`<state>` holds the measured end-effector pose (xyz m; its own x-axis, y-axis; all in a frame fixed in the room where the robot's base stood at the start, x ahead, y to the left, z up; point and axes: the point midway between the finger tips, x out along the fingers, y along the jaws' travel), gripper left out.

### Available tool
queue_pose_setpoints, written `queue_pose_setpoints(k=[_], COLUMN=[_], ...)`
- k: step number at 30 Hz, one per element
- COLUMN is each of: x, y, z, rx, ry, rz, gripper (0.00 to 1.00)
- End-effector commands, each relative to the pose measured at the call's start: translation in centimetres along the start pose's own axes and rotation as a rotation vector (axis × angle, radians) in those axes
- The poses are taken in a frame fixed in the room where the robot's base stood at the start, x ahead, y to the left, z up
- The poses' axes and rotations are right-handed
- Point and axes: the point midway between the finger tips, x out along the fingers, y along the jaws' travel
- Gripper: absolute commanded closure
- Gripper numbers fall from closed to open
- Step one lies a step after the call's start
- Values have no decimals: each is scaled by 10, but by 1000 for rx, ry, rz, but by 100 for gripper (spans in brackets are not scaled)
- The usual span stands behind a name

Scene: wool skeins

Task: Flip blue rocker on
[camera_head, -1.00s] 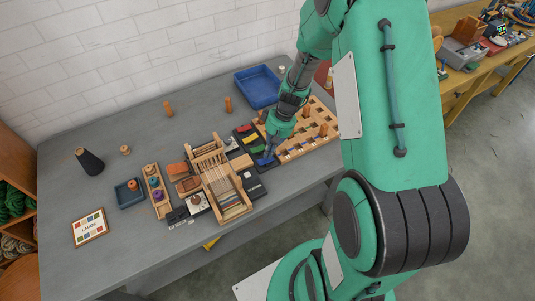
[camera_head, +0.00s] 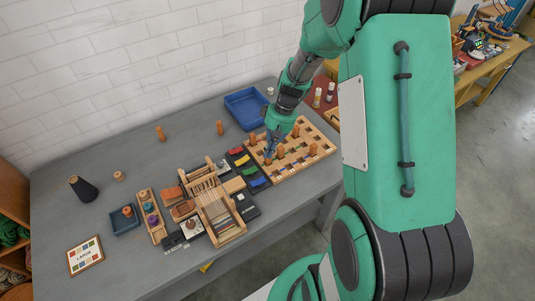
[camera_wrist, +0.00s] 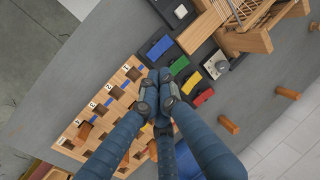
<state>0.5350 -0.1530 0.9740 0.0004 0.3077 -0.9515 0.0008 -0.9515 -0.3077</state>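A dark panel with red, yellow, green and blue rockers lies on the grey table. The blue rocker (camera_head: 258,182) is at the panel's front end. In the wrist view, the blue rocker (camera_wrist: 160,47) sits beyond my fingertips, beside the green rocker (camera_wrist: 179,65). I cannot tell which way the blue rocker is tipped. My gripper (camera_head: 269,154) is above the wooden peg board's left side, behind and to the right of the blue rocker and apart from it. The fingers (camera_wrist: 157,76) are drawn together with nothing visible between them.
The wooden peg board (camera_head: 296,166) with upright pegs lies right of the rockers. A small wooden loom (camera_head: 211,205) stands to their left. A blue tray (camera_head: 246,108) is at the back. The table's left back area is mostly clear.

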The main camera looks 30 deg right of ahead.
Motion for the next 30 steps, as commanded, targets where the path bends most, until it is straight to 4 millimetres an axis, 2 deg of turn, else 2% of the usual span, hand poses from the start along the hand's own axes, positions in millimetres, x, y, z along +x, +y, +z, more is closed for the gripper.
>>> queue_pose_setpoints(k=[8, 16, 30], x=[0, -3, 3], y=[0, -12, -12], z=[0, 0, 0], rx=[0, -1, 1], ry=[0, 0, -1], rz=[0, -1, -2], gripper=[100, 100, 100])
